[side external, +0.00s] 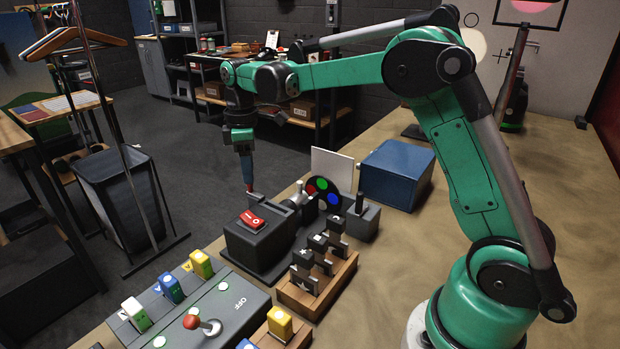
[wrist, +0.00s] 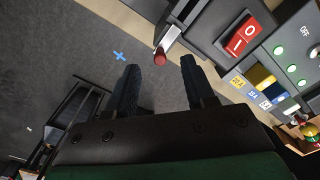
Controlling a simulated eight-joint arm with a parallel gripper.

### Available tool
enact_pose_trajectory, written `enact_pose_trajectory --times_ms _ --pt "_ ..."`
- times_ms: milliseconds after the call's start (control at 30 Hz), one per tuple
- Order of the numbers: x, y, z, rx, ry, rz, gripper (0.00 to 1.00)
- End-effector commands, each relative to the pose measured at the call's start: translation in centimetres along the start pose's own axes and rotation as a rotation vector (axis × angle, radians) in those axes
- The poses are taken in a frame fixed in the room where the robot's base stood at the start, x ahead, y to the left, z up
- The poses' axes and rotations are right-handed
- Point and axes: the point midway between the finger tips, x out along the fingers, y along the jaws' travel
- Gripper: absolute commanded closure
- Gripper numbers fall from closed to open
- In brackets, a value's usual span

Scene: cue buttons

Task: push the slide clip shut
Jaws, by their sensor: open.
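A dark grey device (side external: 265,245) stands at the table's left edge in the side view, with a red rocker switch (side external: 251,219) on top. The switch also shows in the wrist view (wrist: 238,36). A pale metal piece with a round red knob (wrist: 160,58) sticks out by the device in the wrist view; it may be the slide clip, but I cannot tell for sure. My gripper (wrist: 160,72) is open, with its fingertips on either side just short of the knob. In the side view my gripper (side external: 248,186) points down behind the switch. Contact cannot be judged.
A disc with coloured spots (side external: 322,193) and a blue box (side external: 397,174) stand beyond the device. A wooden rack of dark clips (side external: 318,285) and a grey panel with coloured switches (side external: 205,310) lie nearer.

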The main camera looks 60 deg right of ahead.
Motion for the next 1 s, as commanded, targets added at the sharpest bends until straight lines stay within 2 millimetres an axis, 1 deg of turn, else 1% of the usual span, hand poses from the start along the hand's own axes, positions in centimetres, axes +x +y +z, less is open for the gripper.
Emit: enact_pose_trajectory --times_ms 33,100,200,500,533,567,600,667,700,1000 --pt "0.8 0.0 0.0 0.000 0.000 0.000 0.52" --pt "1.6 0.0 0.0 0.001 0.001 0.001 0.52" --pt "2.3 0.0 0.0 0.001 0.001 0.001 0.52" --pt "2.7 0.0 0.0 0.001 0.001 0.001 0.52" --pt "2.7 0.0 0.0 0.001 0.001 0.001 0.58" --pt "2.7 0.0 0.0 0.001 0.001 0.001 0.66" --pt "2.6 0.0 0.0 0.001 0.001 0.001 0.78" --pt "2.6 0.0 0.0 0.001 0.001 0.001 0.95" --pt "2.6 0.0 0.0 0.001 0.001 0.001 1.00" --pt "2.6 0.0 0.0 0.001 0.001 0.001 1.00"
